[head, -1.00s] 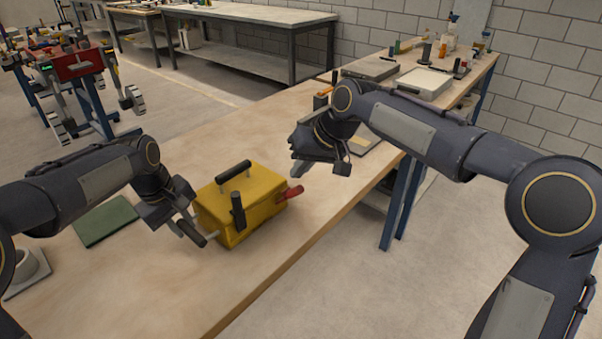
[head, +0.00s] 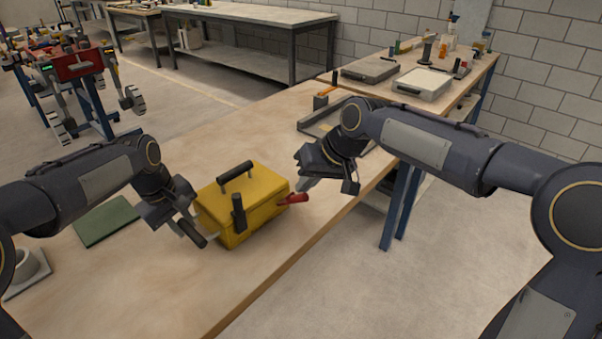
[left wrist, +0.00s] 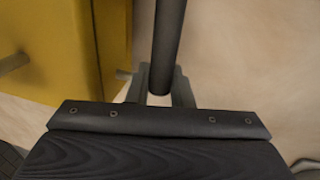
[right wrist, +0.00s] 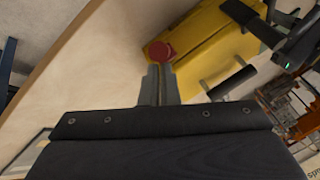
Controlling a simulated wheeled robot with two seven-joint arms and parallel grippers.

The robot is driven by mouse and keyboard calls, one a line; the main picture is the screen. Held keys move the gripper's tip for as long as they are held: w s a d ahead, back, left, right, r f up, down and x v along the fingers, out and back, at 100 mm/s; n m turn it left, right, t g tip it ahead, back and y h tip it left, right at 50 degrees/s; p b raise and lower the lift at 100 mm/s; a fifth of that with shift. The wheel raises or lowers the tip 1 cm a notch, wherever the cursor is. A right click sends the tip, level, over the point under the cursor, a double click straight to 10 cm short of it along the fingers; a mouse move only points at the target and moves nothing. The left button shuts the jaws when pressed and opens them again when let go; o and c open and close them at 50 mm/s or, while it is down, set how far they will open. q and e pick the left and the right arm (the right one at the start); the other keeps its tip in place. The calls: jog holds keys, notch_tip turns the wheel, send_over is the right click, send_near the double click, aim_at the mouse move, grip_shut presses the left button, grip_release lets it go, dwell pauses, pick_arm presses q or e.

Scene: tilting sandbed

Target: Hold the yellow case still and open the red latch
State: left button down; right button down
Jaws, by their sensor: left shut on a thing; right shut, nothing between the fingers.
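The yellow case (head: 262,208) stands on the wooden bench, with a black handle on its lid and black grips at its front and left side. My left gripper (head: 188,224) is shut on the dark side grip (head: 193,235); this bar also shows between the fingers in the left wrist view (left wrist: 168,45). The red latch (head: 293,199) sticks out from the case's right side. My right gripper (head: 306,184) is shut and empty, just above the latch. In the right wrist view the latch's round red end (right wrist: 160,51) is just beyond the fingertips (right wrist: 160,72); contact is unclear.
A green mat (head: 105,221) lies left of the case. A grey tray (head: 325,122) lies behind my right gripper. The bench's front edge runs close to the right of the case. Bare bench top lies behind and in front of the case.

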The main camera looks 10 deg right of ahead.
jog(key=shift+s+f, duration=0.1)
jog(key=shift+f, duration=0.25)
pick_arm(q)
jog(key=shift+a+f, duration=0.1)
pick_arm(e)
jog(key=shift+w+a+r, duration=0.3)
jog(key=shift+w+a, duration=0.1)
pick_arm(q)
jog(key=c, duration=1.2)
grip_release()
pick_arm(e)
jog(key=d+r, duration=0.5)
jog(key=r, duration=0.5)
jog(key=shift+s+d+r, duration=0.15)
jog(key=shift+s+r, duration=0.05)
jog(key=shift+s, duration=0.15)
